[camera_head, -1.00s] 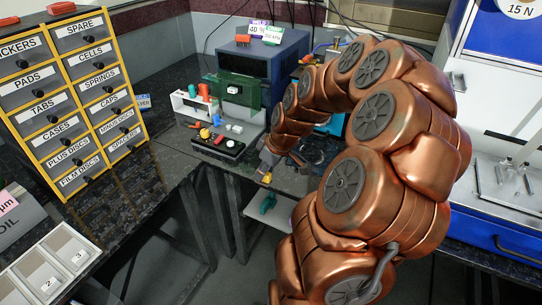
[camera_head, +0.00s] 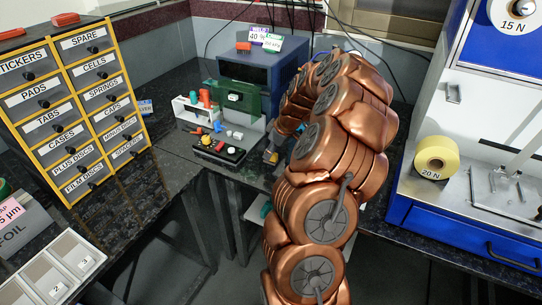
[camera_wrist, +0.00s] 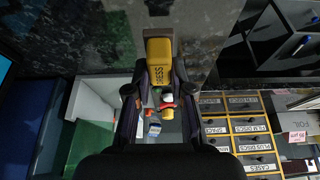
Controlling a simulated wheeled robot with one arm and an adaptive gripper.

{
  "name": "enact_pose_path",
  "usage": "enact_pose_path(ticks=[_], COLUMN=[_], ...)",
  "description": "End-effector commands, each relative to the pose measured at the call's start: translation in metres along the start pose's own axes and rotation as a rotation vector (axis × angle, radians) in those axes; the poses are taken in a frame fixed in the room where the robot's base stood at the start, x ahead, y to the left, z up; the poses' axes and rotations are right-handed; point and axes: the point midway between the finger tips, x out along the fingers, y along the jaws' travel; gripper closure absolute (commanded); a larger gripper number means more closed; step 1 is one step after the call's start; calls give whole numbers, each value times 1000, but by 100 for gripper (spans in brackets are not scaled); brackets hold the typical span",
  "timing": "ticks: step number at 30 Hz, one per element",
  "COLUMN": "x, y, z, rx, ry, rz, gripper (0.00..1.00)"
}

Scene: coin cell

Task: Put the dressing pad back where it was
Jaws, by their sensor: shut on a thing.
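The dressing pad (camera_wrist: 159,66) is a yellow block with dark lettering, partly readable as "DRESS", and a brown end. In the wrist view it sits between the dark fingers of my gripper (camera_wrist: 159,52), which is shut on it. The pad is held above the dark bench top. In the head view my copper arm hides most of the gripper. Only a small yellow and grey part of it (camera_head: 271,157) shows at the bench's front edge. The place the pad came from cannot be made out.
A blue-grey machine (camera_head: 262,75) with a green panel (camera_head: 238,98) and a small control box (camera_head: 216,150) stand left of my arm. A drawer cabinet (camera_head: 70,110) is at left, with a white tray (camera_head: 88,262) below.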

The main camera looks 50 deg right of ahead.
Motion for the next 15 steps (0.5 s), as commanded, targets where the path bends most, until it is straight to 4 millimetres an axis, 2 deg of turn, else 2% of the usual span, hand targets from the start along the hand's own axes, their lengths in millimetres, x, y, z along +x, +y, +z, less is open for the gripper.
enact_pose_path(ticks=[10,15], x=[5,23], y=[11,10], z=[-2,6], rx=[0,1], ry=[-3,-3], rz=[-5,-5], gripper=[100,100])
